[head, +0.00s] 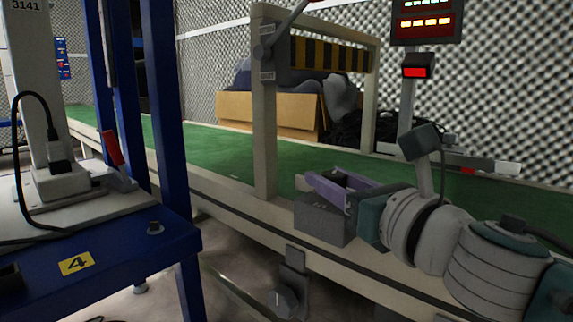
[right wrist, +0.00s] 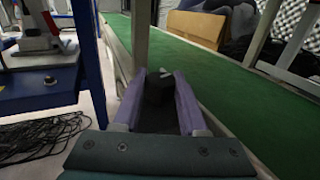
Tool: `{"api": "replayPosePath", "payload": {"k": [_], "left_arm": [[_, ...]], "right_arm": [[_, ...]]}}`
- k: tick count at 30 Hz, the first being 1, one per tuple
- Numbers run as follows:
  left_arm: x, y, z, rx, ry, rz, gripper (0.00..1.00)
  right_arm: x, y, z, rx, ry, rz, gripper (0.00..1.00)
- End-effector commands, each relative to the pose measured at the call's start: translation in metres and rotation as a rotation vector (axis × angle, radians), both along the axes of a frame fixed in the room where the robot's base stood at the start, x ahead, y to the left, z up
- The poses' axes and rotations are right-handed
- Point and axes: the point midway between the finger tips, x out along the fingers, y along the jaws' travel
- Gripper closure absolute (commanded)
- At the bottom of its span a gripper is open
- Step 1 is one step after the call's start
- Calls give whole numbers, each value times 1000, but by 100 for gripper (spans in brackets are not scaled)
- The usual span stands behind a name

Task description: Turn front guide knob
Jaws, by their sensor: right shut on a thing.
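My right gripper (head: 340,187) reaches in from the right at the near edge of the green conveyor belt. Its purple fingers are shut on a dark knob (right wrist: 157,88), with one finger on each side of it. A small light pointer or mark shows at the knob's far top edge in the right wrist view. In the head view the fingers largely hide the knob. A grey box-shaped bracket (head: 320,220) sits just below the fingers on the conveyor's side rail. My left gripper is not in view.
The green conveyor (head: 220,150) runs past a beige post frame (head: 264,120) with a black-and-yellow striped bar. A blue bench (head: 120,245) stands at left. A cardboard box (head: 265,110) lies beyond the belt. A red display (head: 425,25) hangs at upper right. Cables lie on the floor.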

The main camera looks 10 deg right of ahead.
Motion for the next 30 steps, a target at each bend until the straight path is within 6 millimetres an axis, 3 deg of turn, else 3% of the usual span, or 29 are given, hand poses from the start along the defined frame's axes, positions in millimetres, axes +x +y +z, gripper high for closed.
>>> {"api": "replayPosePath", "payload": {"k": [15,30], "left_arm": [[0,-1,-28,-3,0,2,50],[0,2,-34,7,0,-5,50]], "right_arm": [[1,-1,-3,0,-2,343,100],[0,0,-1,1,0,417,100]]}}
